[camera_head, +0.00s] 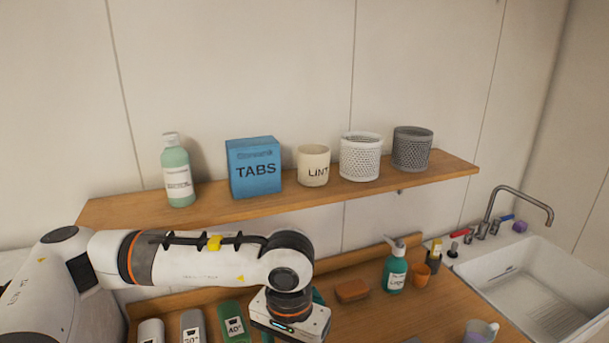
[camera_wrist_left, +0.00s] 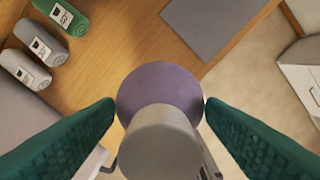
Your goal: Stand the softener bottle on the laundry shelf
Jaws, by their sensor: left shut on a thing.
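The wooden laundry shelf (camera_head: 290,199) runs along the wall in the head view. My left gripper (camera_wrist_left: 160,105) is shut on a purple bottle with a grey cap (camera_wrist_left: 160,140), seen from above in the left wrist view. I take it to be the softener bottle; no label on it shows. In the head view my left arm reaches in below the shelf's front edge, and its wrist hides the held bottle. Only parts of the teal fingers show there. My right gripper is not in view.
On the shelf stand a green bottle (camera_head: 178,175), a blue TABS box (camera_head: 254,169), a LINT pot (camera_head: 313,166), a white basket (camera_head: 360,158) and a grey basket (camera_head: 411,149). The shelf's front strip is bare.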

